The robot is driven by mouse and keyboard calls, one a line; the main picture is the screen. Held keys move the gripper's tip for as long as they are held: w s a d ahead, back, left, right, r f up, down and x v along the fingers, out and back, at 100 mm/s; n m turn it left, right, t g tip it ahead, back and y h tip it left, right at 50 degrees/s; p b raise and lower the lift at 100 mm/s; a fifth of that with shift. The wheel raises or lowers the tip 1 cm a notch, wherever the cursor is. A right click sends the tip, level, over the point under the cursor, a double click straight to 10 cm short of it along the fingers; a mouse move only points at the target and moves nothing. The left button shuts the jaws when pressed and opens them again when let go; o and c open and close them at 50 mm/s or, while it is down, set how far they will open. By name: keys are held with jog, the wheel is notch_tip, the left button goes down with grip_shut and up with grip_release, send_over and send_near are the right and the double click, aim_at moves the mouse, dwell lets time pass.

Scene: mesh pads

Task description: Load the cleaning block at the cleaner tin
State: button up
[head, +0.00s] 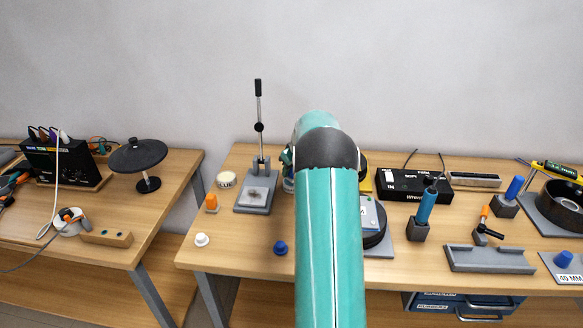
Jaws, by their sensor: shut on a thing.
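My teal arm runs up the middle of the head view and hides the bench behind it. The jaws of my gripper are not visible, and neither is anything they may hold. I cannot make out the cleaning block.
A lever stand (254,199) rises left of my arm. To the right are a black box (413,185), a blue-handled tool (426,207) and a grey tray (490,259). A gap separates the left bench.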

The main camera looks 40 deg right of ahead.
jog(key=shift+f, duration=0.6)
dwell(1.8)
jog(key=shift+r, duration=0.1)
jog(key=shift+r, duration=3.45)
